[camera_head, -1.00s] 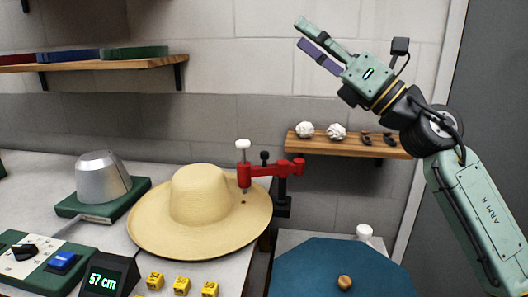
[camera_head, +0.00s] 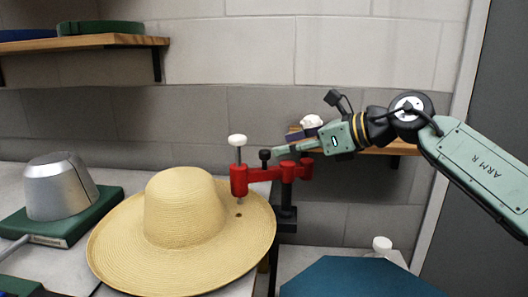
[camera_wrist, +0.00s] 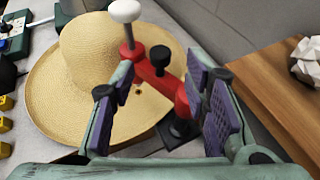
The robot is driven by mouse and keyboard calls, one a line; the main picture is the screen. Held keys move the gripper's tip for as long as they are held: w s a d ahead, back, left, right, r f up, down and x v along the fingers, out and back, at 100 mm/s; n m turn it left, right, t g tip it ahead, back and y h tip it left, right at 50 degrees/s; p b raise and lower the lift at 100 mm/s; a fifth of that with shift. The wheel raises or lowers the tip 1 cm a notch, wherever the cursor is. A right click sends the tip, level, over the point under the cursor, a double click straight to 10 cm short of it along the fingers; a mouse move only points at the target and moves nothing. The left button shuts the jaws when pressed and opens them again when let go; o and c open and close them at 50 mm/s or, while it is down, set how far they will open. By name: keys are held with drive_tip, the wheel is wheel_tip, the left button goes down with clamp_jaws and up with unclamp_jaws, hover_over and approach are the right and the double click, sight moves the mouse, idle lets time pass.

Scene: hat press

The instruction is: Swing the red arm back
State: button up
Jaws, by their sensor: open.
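The red arm (camera_head: 262,174) extends left from a black post, with a white-topped plunger (camera_head: 238,141) at its free end over the hat's brim. A black knob (camera_head: 265,155) stands on the arm. My gripper (camera_head: 284,148) is just right of and above the knob, near the arm's post end. In the wrist view, the open jaws (camera_wrist: 160,76) have the red arm (camera_wrist: 150,70) and black knob (camera_wrist: 160,56) beyond and between them. I cannot tell whether a finger touches the arm. The straw hat (camera_head: 186,218) has a small dark hole in its brim below the plunger.
A wooden shelf (camera_head: 398,148) with a crumpled white item (camera_head: 312,121) is behind my gripper. A metal block (camera_head: 60,188) on a green base stands left of the hat.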

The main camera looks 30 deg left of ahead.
sight(267, 151)
drive_tip(key=p+x, duration=0.1)
drive_tip(key=x, duration=0.6)
drive_tip(key=shift+a, duration=0.25)
drive_tip(key=shift+c, duration=0.3)
clamp_jaws()
